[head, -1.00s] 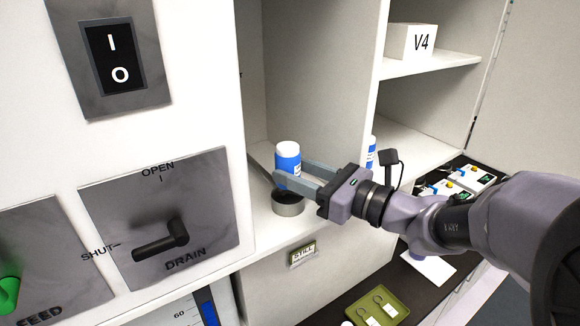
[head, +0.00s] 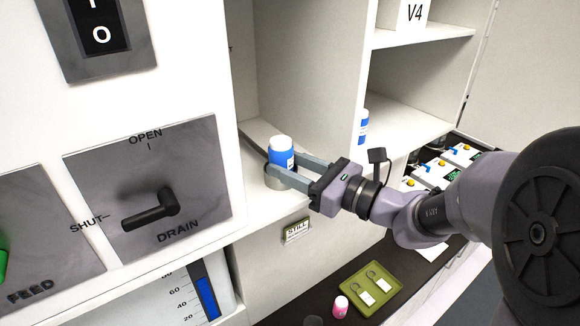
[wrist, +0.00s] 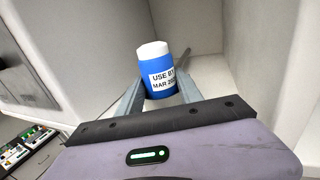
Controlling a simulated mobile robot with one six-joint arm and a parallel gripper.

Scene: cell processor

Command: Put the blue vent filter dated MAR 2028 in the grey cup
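A blue vent filter (head: 280,153) with a white cap is between the fingers of my gripper (head: 291,172), which is shut on it. In the wrist view the filter (wrist: 157,72) is upright or slightly tilted, and its label reads USE BY MAR 202-, with the last digit hard to read. The grey cup (head: 273,183) stands on the shelf directly below the filter, partly hidden by the near finger. The filter's lower end is at the cup's mouth; I cannot tell how deep it sits. The cup is not clear in the wrist view.
A second blue and white bottle-like item (head: 364,127) stands in the compartment to the right, behind a white partition (head: 310,80). A panel with a DRAIN lever (head: 150,210) is close on the left.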

